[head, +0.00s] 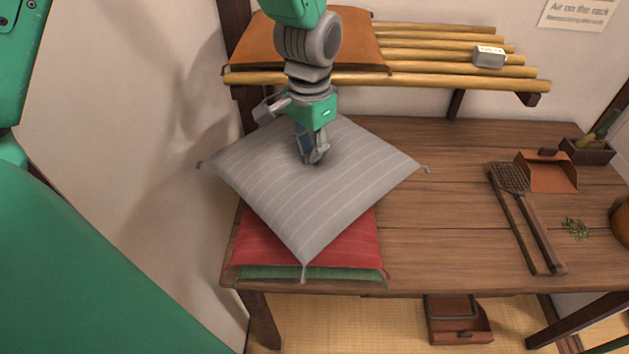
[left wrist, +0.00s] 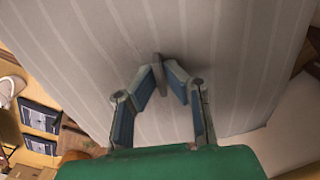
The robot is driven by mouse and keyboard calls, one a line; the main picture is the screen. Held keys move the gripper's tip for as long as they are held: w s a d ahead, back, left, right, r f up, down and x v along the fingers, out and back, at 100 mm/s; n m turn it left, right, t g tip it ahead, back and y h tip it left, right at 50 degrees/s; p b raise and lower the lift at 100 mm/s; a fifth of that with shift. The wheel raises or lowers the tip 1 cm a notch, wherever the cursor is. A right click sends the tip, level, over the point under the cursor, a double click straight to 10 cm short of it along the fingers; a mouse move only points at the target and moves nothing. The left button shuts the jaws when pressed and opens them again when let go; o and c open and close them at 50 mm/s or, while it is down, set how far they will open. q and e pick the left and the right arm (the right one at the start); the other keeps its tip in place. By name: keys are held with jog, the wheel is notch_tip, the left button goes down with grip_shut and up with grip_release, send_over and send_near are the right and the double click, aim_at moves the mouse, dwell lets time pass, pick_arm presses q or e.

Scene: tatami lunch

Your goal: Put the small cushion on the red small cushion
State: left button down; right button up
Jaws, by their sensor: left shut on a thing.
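The grey striped small cushion (head: 335,200) is turned cornerwise above the red small cushion (head: 310,242), with one corner toward the front. It hides much of the red cushion, and I cannot tell whether the two touch. The red cushion lies on a green cushion (head: 310,273) at the left end of the wooden table. My left gripper (head: 315,160) reaches down from above and is shut on the middle of the grey cushion. In the left wrist view its fingertips (left wrist: 162,72) meet on a small pinched fold of the grey cloth (left wrist: 225,60). My right gripper is not in view.
A brown-orange cushion (head: 345,40) lies on a bamboo rack (head: 440,82) behind, with a small grey block (head: 489,57). On the table's right are a grid-headed wooden tool (head: 510,180), a dustpan-like tray (head: 548,172) and green bits (head: 576,228). The table's middle (head: 450,220) is clear.

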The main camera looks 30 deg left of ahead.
aim_at(306, 166)
pick_arm(q)
jog(key=f, duration=0.1)
jog(key=a+f, duration=0.1)
jog(key=f, duration=0.1)
jog(key=shift+s+a+f, duration=0.2)
jog(key=shift+a+f, duration=0.05)
jog(key=shift+a, duration=0.1)
jog(key=shift+w+d+f, duration=0.1)
jog(key=shift+d+f, duration=0.15)
jog(key=shift+f, duration=0.35)
jog(key=shift+d+f+b, duration=0.2)
jog(key=shift+d+f, duration=0.05)
jog(key=shift+f, duration=0.5)
jog(key=shift+d+f+b, duration=0.15)
jog(key=shift+d+f, duration=0.1)
jog(key=shift+f, duration=0.5)
jog(key=c, duration=1.7)
grip_release()
jog(key=shift+a, duration=0.2)
jog(key=shift+c, duration=0.2)
jog(key=shift+o, duration=0.3)
jog(key=shift+a, duration=0.2)
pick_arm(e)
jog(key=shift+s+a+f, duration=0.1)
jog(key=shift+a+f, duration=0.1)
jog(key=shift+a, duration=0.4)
